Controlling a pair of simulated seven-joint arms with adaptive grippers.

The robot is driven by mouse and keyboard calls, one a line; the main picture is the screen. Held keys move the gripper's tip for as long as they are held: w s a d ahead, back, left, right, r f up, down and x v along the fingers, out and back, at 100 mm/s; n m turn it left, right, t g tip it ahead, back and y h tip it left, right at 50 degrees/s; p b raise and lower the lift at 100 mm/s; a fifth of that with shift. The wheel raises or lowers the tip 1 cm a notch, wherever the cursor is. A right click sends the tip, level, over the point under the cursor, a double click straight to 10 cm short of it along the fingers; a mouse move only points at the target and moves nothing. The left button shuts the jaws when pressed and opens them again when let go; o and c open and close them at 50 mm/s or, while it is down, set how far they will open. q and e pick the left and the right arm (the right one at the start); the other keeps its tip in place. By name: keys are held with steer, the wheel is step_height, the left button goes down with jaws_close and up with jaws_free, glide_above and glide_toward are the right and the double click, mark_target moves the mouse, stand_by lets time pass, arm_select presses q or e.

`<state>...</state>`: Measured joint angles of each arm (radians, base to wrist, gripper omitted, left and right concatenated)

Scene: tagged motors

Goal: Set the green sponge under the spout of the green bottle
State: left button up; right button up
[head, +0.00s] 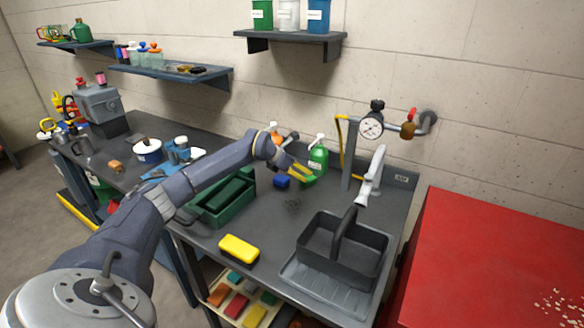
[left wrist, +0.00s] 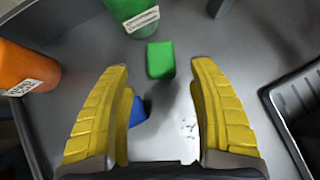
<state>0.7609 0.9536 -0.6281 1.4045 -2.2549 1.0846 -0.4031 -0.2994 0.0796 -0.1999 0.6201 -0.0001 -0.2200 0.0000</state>
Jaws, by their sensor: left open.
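The green bottle (head: 318,160) with a white pump top stands at the back of the sink bench; its lower part shows at the top of the left wrist view (left wrist: 133,14). The green sponge (left wrist: 160,60) lies on the grey surface just in front of the bottle, apart from the fingers. In the head view the sponge (head: 308,181) is partly hidden by the gripper. My left gripper (head: 303,172) is open, its yellow fingers spread on either side of the line to the sponge, with nothing between them. My right gripper is not in view.
A blue sponge (head: 282,181) lies left of the green one. An orange bottle (left wrist: 25,68) stands at left in the wrist view. A yellow sponge (head: 239,248), dark green bin (head: 205,214), black caddy (head: 318,255) and faucet (head: 373,170) surround the open bench area.

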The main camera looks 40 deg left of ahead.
arm_select(q)
steer(key=shift+v, duration=2.15)
